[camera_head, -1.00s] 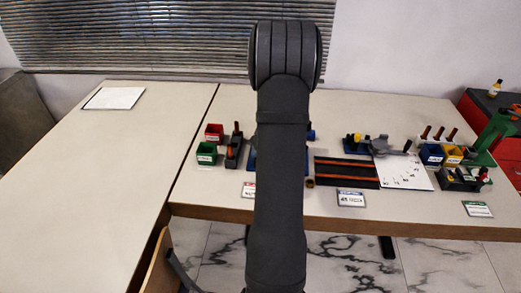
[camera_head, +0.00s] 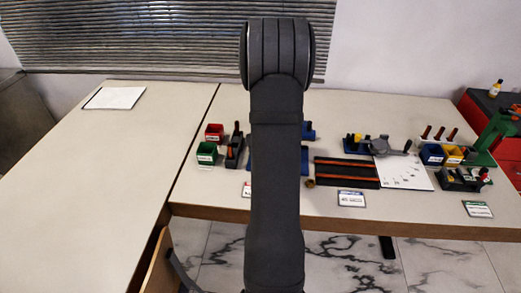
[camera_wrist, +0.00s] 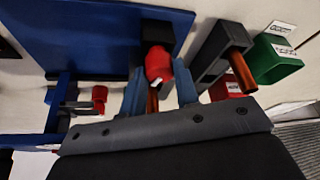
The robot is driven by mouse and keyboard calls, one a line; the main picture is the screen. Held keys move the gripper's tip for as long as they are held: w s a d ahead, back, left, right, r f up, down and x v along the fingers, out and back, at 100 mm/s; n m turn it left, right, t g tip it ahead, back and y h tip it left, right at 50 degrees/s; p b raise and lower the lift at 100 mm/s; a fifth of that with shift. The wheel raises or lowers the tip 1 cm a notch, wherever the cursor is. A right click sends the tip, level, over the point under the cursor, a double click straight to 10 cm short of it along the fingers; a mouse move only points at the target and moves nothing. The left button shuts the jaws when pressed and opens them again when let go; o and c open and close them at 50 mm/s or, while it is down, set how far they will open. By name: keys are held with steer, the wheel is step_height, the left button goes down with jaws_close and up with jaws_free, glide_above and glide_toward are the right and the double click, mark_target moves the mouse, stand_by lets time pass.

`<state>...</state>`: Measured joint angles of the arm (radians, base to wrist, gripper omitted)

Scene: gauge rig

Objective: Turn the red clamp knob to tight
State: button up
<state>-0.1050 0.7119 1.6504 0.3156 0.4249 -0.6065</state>
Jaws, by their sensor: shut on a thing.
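In the wrist view a red knob (camera_wrist: 158,64) on a dark mount stands in front of a blue plate (camera_wrist: 90,32). My gripper (camera_wrist: 160,86) has one finger on each side of this knob and is shut on it. An orange-brown rod (camera_wrist: 152,101) shows just below the knob, between the fingers. A second, smaller red knob (camera_wrist: 99,95) sits on a blue frame to the left, clear of the fingers. In the head view my arm hides the gripper, the knob and most of the blue rig (camera_head: 308,131).
A dark block with an orange-brown rod (camera_wrist: 214,50) stands close to the right finger. A green bin (camera_wrist: 275,62) and a red bin (camera_wrist: 224,88) lie beyond it. In the head view a black mat with orange strips (camera_head: 347,172) is right of my arm.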

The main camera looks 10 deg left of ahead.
steer(key=m+h, duration=0.1)
steer(key=m, duration=0.1)
steer(key=m+h, duration=0.1)
steer(key=m, duration=0.4)
steer(key=shift+a+h, duration=0.25)
steer(key=shift+h, duration=0.15)
steer(key=m+h, duration=0.1)
steer(key=m, duration=0.2)
steer(key=m+g+h, duration=0.1)
steer(key=m, duration=0.3)
steer(key=shift+a, duration=0.1)
stand_by(0.3)
steer(key=o, duration=0.7)
steer(key=v, duration=1.7)
steer(key=shift+a, duration=0.4)
steer(key=shift+r, duration=0.1)
